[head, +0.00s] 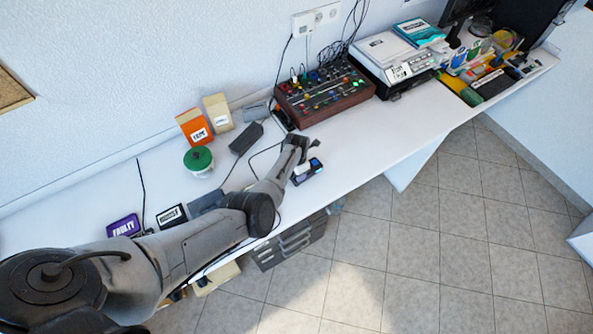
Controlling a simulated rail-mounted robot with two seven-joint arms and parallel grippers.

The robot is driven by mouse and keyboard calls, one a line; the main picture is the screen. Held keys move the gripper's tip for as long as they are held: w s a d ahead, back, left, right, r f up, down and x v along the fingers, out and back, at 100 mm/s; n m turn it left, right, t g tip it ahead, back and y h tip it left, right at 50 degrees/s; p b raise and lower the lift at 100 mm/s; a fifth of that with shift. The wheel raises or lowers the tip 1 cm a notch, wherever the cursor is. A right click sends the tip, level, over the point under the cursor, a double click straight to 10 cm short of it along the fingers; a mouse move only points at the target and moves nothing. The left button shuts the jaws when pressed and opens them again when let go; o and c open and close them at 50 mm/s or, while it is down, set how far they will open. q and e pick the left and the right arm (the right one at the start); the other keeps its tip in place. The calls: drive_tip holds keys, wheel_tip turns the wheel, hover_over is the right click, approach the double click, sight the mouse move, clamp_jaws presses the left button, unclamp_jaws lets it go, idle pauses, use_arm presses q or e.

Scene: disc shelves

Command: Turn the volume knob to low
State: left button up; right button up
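A wooden-sided control panel (325,94) with several small coloured knobs stands against the wall at the top centre. My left arm reaches in from the lower left. Its gripper (301,158) is over or right beside the small device, partly hiding it. The fingers are too small to tell whether they are open or touching it. My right gripper is out of view.
On the white table (350,140) are an orange box (194,127), a beige box (217,112), a green-lidded jar (198,161), a purple "FAULTY" sign (124,227) and cables. A printer (393,58) stands right of the panel. The table front between panel and edge is clear.

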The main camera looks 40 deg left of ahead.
use_arm(q)
drive_tip(key=shift+r, duration=0.15)
drive_tip(key=shift+r, duration=0.3)
wheel_tip(320, 180, up, 13)
drive_tip(key=p, duration=0.4)
idle(0.5)
